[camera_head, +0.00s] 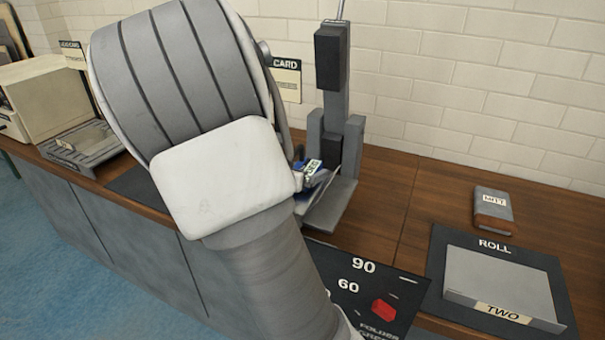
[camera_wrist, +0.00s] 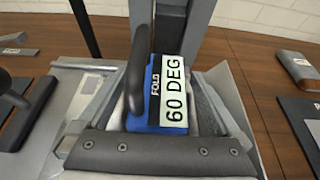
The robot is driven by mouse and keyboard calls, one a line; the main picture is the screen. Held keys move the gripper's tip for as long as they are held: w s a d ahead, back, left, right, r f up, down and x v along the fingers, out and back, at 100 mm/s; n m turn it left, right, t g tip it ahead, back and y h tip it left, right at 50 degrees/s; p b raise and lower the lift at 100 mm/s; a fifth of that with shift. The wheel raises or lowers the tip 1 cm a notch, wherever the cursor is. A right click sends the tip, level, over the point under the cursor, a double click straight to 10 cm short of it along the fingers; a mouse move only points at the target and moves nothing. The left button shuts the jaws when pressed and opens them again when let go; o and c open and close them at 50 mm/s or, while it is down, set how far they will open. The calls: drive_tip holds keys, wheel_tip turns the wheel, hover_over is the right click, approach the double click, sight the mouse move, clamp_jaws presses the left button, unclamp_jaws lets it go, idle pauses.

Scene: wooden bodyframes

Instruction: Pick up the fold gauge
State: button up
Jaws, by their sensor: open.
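The fold gauge is a blue block with a pale label reading FOLD 60 DEG; it is in the middle of the wrist view (camera_wrist: 158,92). In the head view the gauge (camera_head: 312,168) shows just right of my arm's wrist, low at the front of a grey upright stand (camera_head: 336,140). A dark curved piece crosses the gauge's left side in the wrist view. My gripper (camera_wrist: 156,118) is open, close to the gauge; its dark bar with screws spans the bottom of the wrist view. My arm hides most of the gripper in the head view. I cannot tell whether it touches the gauge.
A black mat (camera_head: 375,292) marked 90 and 60 with a red block (camera_head: 384,309) lies in front. At right are a ROLL tray (camera_head: 555,290) with a grey piece and a small MITT box (camera_head: 493,208).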

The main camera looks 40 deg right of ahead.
drive_tip(key=c, duration=1.4)
clamp_jaws()
drive_tip(key=shift+r, duration=0.15)
